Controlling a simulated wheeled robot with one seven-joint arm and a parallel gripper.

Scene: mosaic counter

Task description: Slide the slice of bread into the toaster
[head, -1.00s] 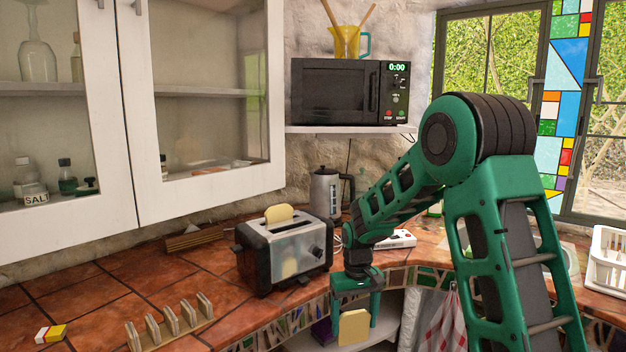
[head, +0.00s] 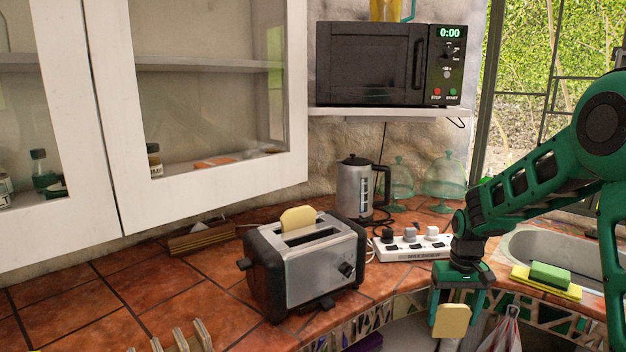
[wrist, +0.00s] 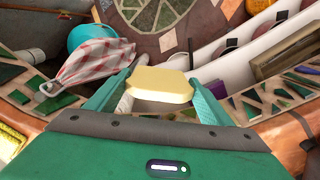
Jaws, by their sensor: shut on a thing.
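My gripper (head: 458,298) is shut on a pale yellow slice of bread (head: 451,322), which hangs below the fingers in front of the counter edge. In the wrist view the same slice (wrist: 160,84) sits between the two green fingers. The silver and black toaster (head: 320,270) stands on the tiled counter, left of my gripper and apart from it. Another slice (head: 298,218) sticks up from the toaster's rear slot. The front slot (head: 312,237) looks empty.
A white power strip (head: 412,247) lies between the toaster and my arm. A kettle (head: 354,188) and glass domes (head: 445,178) stand behind. A wooden rack (head: 185,338) is at the front left. A sink (head: 560,250) with a green sponge (head: 550,274) is right.

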